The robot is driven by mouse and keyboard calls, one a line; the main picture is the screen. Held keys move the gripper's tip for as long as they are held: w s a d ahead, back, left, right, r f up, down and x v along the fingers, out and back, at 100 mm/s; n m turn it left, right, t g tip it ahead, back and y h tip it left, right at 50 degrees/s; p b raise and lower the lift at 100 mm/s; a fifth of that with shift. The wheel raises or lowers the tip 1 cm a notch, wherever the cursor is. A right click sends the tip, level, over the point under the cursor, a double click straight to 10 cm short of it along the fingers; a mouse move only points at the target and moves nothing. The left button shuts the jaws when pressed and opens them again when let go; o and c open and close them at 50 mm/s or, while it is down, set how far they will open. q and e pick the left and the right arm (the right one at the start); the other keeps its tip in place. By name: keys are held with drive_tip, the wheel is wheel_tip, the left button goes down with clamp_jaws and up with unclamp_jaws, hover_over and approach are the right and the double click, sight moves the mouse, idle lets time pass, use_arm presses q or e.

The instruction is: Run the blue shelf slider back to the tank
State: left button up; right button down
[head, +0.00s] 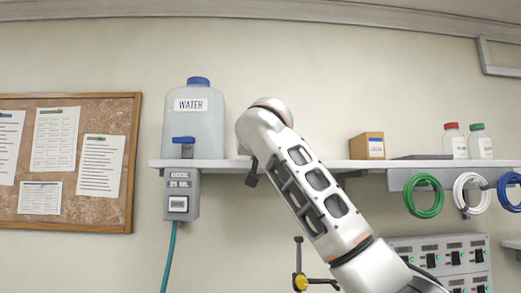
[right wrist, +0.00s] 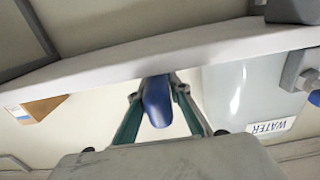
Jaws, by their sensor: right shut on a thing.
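The blue slider (right wrist: 157,104) is at the edge of the white shelf (right wrist: 110,74) in the right wrist view, which is turned upside down. My right gripper (right wrist: 158,90) is shut on it, one finger on each side. The water tank (head: 207,127), translucent with a blue cap, stands on the shelf's left end. It also shows right of the slider in the right wrist view (right wrist: 240,93), with a gap between them. My left gripper is not in view.
A grey dosing box (head: 180,194) marked 25 mL hangs below the tank, with a teal hose. A cardboard box (head: 367,146) and two bottles (head: 455,142) stand on the shelf to the right. Coiled cables (head: 424,196) hang below. The shelf edge between slider and tank looks clear.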

drive_tip(key=shift+s+a, duration=0.1)
drive_tip(key=shift+a, duration=0.1)
drive_tip(key=c, duration=1.9)
unclamp_jaws()
drive_tip(key=shift+a, duration=0.2)
drive_tip(key=shift+d, duration=0.15)
drive_tip(key=shift+s, duration=3.75)
